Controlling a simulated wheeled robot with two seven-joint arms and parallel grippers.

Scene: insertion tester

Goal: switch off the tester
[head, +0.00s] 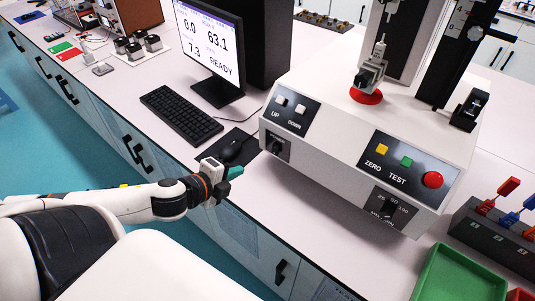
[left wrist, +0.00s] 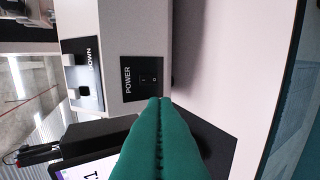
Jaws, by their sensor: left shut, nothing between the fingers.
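The tester (head: 335,160) is a white machine with a black POWER panel (head: 277,146) low on its front left, under the UP and DOWN buttons. The left wrist view shows this panel (left wrist: 130,92) close up, with a dark switch (left wrist: 149,79) marked I and O. I cannot tell which side of the switch is pressed. My left gripper (head: 235,172), with teal fingers, is shut and empty, just left of and below the panel in the head view. Its fingers (left wrist: 158,115) reach the panel's lower edge in the wrist view; contact is unclear. My right gripper is not in view.
The monitor (head: 209,42) is lit and reads READY. A keyboard (head: 180,112) and a mouse (head: 229,150) lie left of the tester. Yellow, green and red buttons (head: 432,180) sit on its front right. A green tray (head: 458,275) is at lower right.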

